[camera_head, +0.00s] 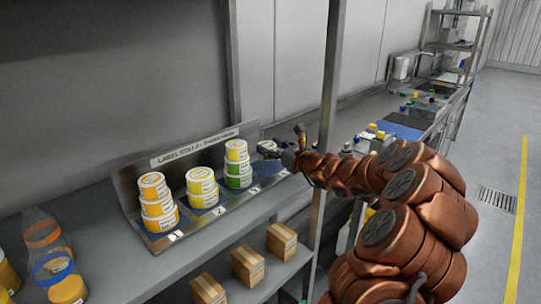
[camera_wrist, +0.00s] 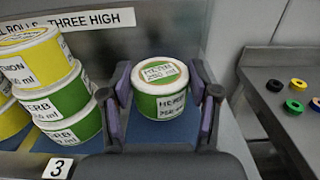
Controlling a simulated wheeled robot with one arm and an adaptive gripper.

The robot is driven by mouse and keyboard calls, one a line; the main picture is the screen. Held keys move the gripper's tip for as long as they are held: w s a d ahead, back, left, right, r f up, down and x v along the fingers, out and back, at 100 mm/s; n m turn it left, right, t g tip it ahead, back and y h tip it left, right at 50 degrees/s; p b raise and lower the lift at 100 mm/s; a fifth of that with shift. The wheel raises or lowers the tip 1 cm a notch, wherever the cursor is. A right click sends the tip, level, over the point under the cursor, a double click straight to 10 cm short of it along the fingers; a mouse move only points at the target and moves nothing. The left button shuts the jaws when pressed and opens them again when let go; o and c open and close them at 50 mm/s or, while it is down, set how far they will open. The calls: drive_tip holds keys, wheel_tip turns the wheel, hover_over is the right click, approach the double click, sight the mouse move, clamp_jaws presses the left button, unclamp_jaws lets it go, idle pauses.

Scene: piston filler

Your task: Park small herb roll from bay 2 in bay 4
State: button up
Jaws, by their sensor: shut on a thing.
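The small herb roll (camera_wrist: 158,106), green with a white lid and label, stands upright between the fingers of my gripper (camera_wrist: 166,88) in the wrist view. The fingers are shut on its two sides. The roll is at the blue pad (camera_wrist: 150,133) of bay 4; I cannot tell whether its base touches. In the head view my gripper (camera_head: 284,153) is at the rack's right end, and the roll is not clear there. Bay 2 (camera_head: 202,189) holds a stack of yellow rolls.
Bay 3, just left, holds green herb rolls (camera_wrist: 72,128) under a yellow roll (camera_wrist: 35,56). A post (camera_head: 328,120) stands right of the rack. Cardboard boxes (camera_head: 248,266) sit on the lower shelf. Coloured rings (camera_wrist: 292,106) lie on the right-hand bench.

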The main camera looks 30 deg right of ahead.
drive_tip(key=shift+w+d+f, duration=0.1)
drive_tip(key=shift+w+d, duration=0.05)
drive_tip(key=shift+w, duration=0.1)
drive_tip(key=shift+f+p, duration=0.3)
drive_tip(key=shift+f, duration=1.35)
drive_tip(key=shift+f, duration=0.1)
drive_tip(key=o, duration=1.2)
drive_tip(key=shift+o, duration=0.2)
drive_tip(key=shift+s, duration=0.2)
drive_tip(key=b+v, duration=0.1)
drive_tip(key=v, duration=1)
drive_tip(key=shift+s+d+b, duration=0.1)
drive_tip(key=shift+s+b, duration=0.25)
drive_tip(key=shift+s, duration=0.05)
